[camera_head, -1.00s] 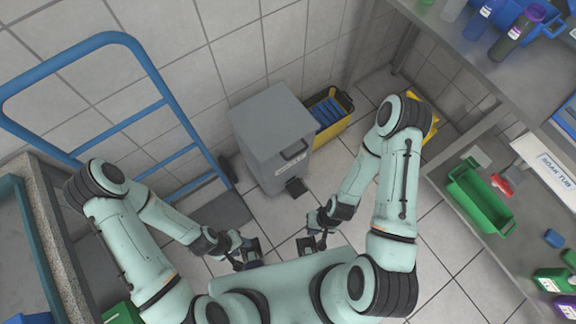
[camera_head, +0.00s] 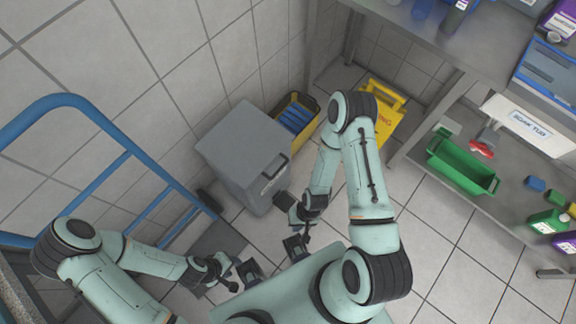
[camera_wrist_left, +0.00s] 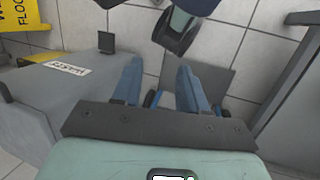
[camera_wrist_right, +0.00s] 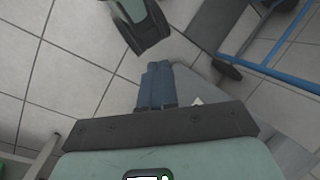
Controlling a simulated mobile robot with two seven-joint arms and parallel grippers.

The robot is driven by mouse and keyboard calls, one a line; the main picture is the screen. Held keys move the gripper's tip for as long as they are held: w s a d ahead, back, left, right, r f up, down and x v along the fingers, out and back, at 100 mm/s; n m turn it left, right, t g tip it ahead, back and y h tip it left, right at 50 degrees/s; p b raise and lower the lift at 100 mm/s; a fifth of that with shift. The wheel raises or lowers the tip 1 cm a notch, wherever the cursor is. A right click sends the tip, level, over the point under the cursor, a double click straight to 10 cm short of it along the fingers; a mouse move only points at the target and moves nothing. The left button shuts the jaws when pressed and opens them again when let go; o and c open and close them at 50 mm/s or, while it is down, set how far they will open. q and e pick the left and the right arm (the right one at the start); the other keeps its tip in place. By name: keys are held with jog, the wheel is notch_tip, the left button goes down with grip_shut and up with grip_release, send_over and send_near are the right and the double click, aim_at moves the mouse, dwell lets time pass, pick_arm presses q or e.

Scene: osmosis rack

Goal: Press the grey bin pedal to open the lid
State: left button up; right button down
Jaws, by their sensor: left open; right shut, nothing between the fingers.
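The grey bin (camera_head: 243,148) stands on the tiled floor against the wall, and its lid looks shut. Its black pedal (camera_head: 282,200) sticks out low at its front. The pedal (camera_wrist_left: 107,42) also shows in the left wrist view, beside the labelled bin (camera_wrist_left: 60,95). My right gripper (camera_head: 300,220) is shut and empty, just by the pedal; I cannot tell if they touch. In the right wrist view its fingers (camera_wrist_right: 157,85) are together beside the bin (camera_wrist_right: 215,95), and the pedal is not visible. My left gripper (camera_head: 230,272) is open and empty, farther from the bin.
A blue-railed trolley (camera_head: 95,180) stands left of the bin. A yellow bucket (camera_head: 300,115) and a yellow floor sign (camera_head: 385,112) are behind it. A metal shelf with a green crate (camera_head: 460,167) stands at the right. Floor at lower right is clear.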

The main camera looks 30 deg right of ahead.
jog(key=w+d+f+b, duration=0.1)
jog(key=w+f+b, duration=0.2)
jog(key=f, duration=0.3)
jog(key=w+d+f+m+h+b, duration=0.1)
jog(key=w+f+b, duration=0.1)
jog(key=f, duration=0.4)
jog(key=w+d+f+b, duration=0.1)
jog(key=w+f+b, duration=0.2)
jog(key=f, duration=0.3)
jog(key=m+h+b, duration=0.2)
jog(key=b, duration=0.5)
send_near(288, 204)
pick_arm(q)
jog(key=w+a+f+t, duration=0.1)
jog(key=w+f, duration=0.2)
jog(key=f, duration=0.5)
jog(key=w+a+f+t+y, duration=0.1)
jog(key=w+a+f, duration=0.1)
jog(key=f, duration=0.5)
jog(key=shift+w+f+t, duration=0.3)
jog(key=shift+w+f, duration=0.05)
jog(key=shift+w, duration=0.3)
pick_arm(e)
jog(key=shift+d+r, duration=0.15)
jog(key=shift+r, duration=0.15)
